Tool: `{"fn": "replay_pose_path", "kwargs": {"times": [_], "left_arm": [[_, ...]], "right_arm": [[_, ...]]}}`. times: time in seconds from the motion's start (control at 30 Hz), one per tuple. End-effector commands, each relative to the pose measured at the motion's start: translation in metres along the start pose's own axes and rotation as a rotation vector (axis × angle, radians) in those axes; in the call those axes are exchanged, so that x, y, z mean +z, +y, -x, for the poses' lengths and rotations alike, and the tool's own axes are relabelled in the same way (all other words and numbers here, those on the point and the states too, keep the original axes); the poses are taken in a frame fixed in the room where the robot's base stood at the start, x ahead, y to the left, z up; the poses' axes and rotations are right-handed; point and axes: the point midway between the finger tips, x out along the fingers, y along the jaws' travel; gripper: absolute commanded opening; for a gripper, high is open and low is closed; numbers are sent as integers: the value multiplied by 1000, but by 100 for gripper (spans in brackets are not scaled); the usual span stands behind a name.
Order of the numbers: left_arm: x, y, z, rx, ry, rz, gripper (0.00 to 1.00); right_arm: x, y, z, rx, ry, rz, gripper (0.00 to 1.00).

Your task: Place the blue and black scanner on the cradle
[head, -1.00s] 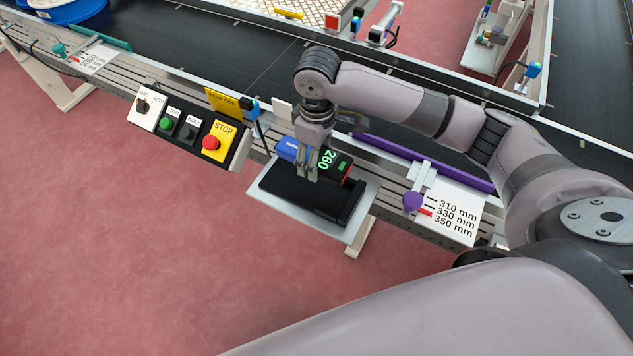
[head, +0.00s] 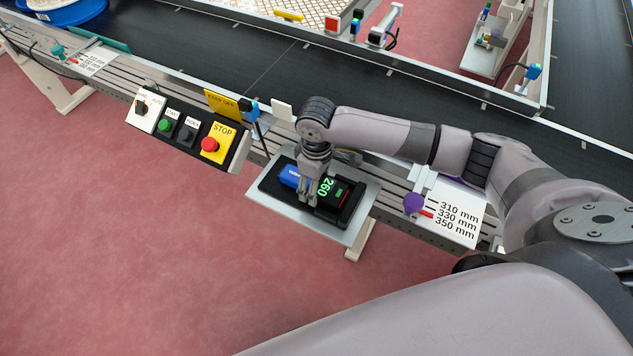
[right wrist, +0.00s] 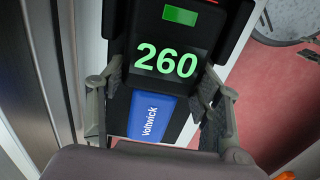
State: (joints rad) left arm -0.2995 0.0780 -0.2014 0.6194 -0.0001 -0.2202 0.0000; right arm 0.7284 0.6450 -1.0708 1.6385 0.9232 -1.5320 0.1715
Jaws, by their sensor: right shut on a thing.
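The blue and black scanner (head: 325,187) shows a green 260 on its face and a blue end. It is also in the right wrist view (right wrist: 172,62), with its blue end marked Voltwick. My right gripper (head: 309,196) is shut on the scanner, one finger on each side of it in the right wrist view (right wrist: 157,100). The black cradle (head: 347,216) lies on a light metal plate (head: 290,221). The scanner is lined up over the cradle and low against it; I cannot tell whether it rests fully in it. My left gripper is not in view.
A control box with a red STOP button (head: 210,144) stands left of the plate. A purple knob (head: 413,203) and a millimetre scale (head: 451,217) are at the right. The black conveyor belt (head: 230,60) runs behind. Red floor lies in front.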

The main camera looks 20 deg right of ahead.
Motion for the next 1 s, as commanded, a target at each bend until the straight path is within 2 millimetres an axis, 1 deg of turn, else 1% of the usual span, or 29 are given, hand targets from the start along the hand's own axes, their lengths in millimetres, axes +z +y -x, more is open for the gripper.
{"fn": "replay_pose_path", "kwargs": {"times": [0.07,0.1,0.37,0.73,0.87,1.0], "left_arm": [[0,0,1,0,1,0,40],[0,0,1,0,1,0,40],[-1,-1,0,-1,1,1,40],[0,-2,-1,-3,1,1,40],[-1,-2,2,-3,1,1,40],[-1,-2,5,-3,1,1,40]], "right_arm": [[0,0,-1,0,0,-1,23],[0,0,-2,0,0,0,62],[0,0,-2,0,0,0,79],[0,0,1,1,0,0,80],[0,0,17,1,2,1,80],[-1,1,46,1,4,0,80]]}}
